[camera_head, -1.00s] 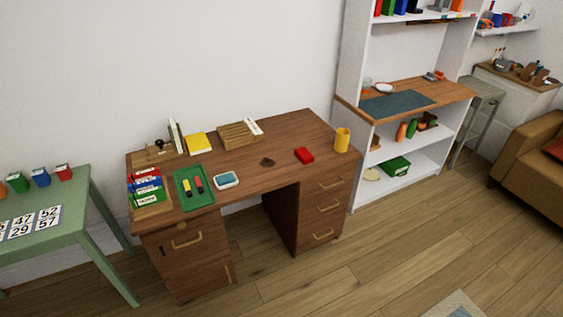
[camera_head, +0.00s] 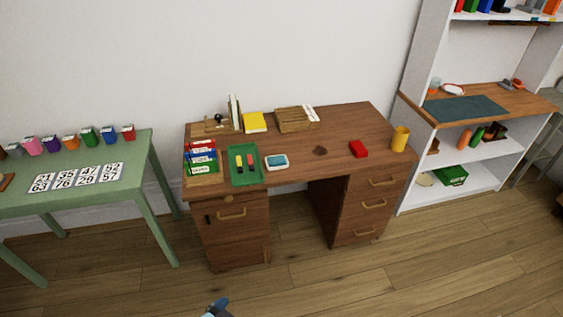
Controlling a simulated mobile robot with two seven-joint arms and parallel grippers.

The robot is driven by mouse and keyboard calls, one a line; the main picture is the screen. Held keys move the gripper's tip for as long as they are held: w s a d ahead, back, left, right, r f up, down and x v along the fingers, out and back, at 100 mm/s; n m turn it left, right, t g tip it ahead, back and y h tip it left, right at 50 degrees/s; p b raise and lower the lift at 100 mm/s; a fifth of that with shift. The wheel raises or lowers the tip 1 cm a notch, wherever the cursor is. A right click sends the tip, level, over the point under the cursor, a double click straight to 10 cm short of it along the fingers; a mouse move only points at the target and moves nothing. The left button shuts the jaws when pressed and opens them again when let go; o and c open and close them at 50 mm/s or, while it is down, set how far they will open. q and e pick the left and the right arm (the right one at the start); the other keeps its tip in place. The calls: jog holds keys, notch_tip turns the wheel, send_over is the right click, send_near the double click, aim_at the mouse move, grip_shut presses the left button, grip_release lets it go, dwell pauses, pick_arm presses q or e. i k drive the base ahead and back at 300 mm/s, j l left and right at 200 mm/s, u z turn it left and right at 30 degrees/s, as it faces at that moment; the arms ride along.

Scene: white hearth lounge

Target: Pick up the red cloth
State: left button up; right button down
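A small red folded item (camera_head: 358,149), which looks like the red cloth, lies on the right part of the brown wooden desk (camera_head: 340,129). It sits between a dark brown small object (camera_head: 320,151) and a yellow cup (camera_head: 400,139). A small dark and blue tip of my own body, probably my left gripper (camera_head: 217,308), shows at the bottom edge, in front of the desk and well away from the red item. Its fingers cannot be made out. My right gripper is not in view.
The desk also holds a green tray (camera_head: 235,178), a blue-and-white box (camera_head: 276,162), a yellow notebook (camera_head: 255,122) and a wooden rack (camera_head: 292,119). A green table (camera_head: 130,165) stands left, a white shelf (camera_head: 408,190) right. The floor (camera_head: 330,280) in front is clear.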

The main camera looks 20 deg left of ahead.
aim_at(359, 150)
jog(key=i+u, duration=0.1)
jog(key=u, duration=0.55)
jog(key=i+l+u, duration=0.35)
jog(key=l+u, duration=0.15)
jog(key=i+l+u, duration=0.25)
jog(key=l, duration=0.15)
jog(key=k, duration=0.1)
